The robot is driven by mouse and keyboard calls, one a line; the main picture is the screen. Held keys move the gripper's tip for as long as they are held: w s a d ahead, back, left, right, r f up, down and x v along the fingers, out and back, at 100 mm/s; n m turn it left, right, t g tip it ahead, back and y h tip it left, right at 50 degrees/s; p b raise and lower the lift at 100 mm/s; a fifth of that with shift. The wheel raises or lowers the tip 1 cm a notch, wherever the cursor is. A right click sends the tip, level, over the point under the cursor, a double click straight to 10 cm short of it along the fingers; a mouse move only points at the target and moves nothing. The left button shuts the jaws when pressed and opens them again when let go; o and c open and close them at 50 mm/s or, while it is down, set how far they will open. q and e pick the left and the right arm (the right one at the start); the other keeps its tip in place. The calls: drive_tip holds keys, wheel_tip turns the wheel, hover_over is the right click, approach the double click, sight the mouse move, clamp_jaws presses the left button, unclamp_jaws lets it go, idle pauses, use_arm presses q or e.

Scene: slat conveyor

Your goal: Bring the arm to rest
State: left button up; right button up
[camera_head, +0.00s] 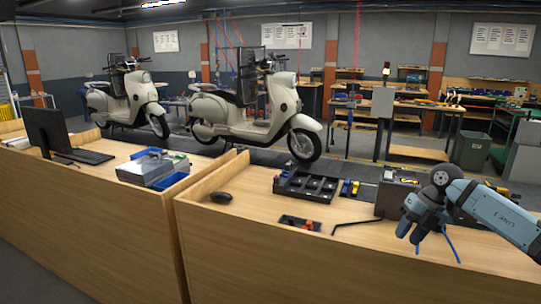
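My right arm (500,217) comes in from the right edge, over the right-hand wooden bench (260,240). My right gripper (411,233) points down and to the left above the bench's front part, near the right end. Its two blue-grey fingers show close together at a slant, and how far apart they stand is not clear. I see nothing held between them. My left arm and gripper are not in view.
On the right bench are a black compartment tray (306,186), a small dark tray (299,223), a black hex key (358,222), a grey box (397,195) and a mouse (221,197). The left bench holds a monitor (46,127) and blue bins (170,181). Scooters (262,110) stand behind.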

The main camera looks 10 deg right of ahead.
drive_tip(key=s+a+f+m+t+y+p, duration=0.1)
drive_tip(key=s+a+f+t+y, duration=0.2)
drive_tip(key=a, duration=0.6)
drive_tip(key=s+a+f+m+y+p, duration=0.1)
drive_tip(key=s+a+f+m+y, duration=0.1)
drive_tip(key=s+a+y, duration=0.35)
drive_tip(key=s+a+f+m+t+y+p, duration=0.15)
drive_tip(key=a+y, duration=0.35)
drive_tip(key=a, duration=0.7)
drive_tip(key=s+d+f+m+t+h+p, duration=0.2)
drive_tip(key=s+f+m+t+h, duration=0.1)
drive_tip(key=s+f+m+h, duration=0.4)
drive_tip(key=s+d+f+m+t+h+p, duration=0.2)
drive_tip(key=s+f+m+h, duration=0.6)
drive_tip(key=s+m, duration=0.8)
wheel_tip(320, 180, down, 3)
drive_tip(key=shift+s+d+m+t, duration=0.25)
drive_tip(key=shift+d+m+t, duration=0.25)
drive_tip(key=shift+m, duration=0.75)
